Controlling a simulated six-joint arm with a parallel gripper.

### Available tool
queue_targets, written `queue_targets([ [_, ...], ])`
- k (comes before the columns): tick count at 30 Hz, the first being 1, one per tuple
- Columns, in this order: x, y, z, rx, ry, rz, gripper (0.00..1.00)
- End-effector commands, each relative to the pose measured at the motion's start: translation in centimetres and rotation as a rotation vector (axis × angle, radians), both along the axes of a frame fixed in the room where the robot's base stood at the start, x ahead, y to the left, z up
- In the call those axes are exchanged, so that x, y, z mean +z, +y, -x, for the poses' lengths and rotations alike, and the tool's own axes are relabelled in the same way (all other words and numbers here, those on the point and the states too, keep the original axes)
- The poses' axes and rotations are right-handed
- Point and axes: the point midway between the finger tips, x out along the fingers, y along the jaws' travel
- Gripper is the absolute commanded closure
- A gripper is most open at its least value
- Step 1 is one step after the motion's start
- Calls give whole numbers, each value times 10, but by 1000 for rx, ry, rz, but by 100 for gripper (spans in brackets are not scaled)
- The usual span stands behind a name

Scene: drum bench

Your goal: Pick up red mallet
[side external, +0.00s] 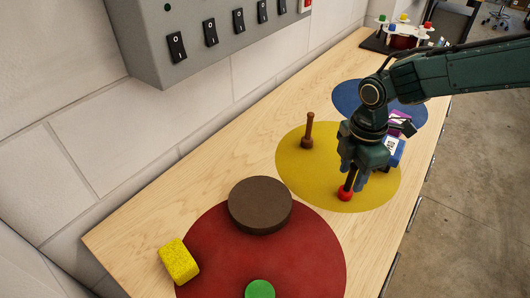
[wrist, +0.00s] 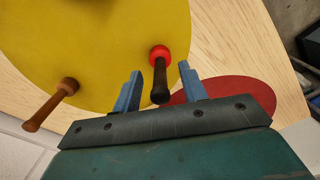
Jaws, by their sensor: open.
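The red mallet (side external: 344,194) has a red head and a dark handle. It stands head down on the yellow round mat (side external: 290,165), handle pointing up. My gripper (side external: 355,172) is right above it in the side view, partly hiding the handle. In the wrist view the red mallet (wrist: 160,55) shows between the two blue fingers of my gripper (wrist: 156,90), which are apart. There is a gap on each side of the handle, so the mallet is not clasped.
A brown mallet (side external: 308,132) stands on the same mat, to the left. A brown drum disc (side external: 260,205) and green disc (side external: 260,289) are on the red mat (side external: 310,255), with a yellow sponge (side external: 178,261) at its edge. A blue box (side external: 394,152) is behind my gripper.

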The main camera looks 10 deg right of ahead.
Motion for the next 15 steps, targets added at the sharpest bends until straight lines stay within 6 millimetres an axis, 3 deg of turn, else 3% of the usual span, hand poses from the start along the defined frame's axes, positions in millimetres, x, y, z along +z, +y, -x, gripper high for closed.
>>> queue_targets([
  [15, -1, 0, 0, 0, 0, 0, 58],
])
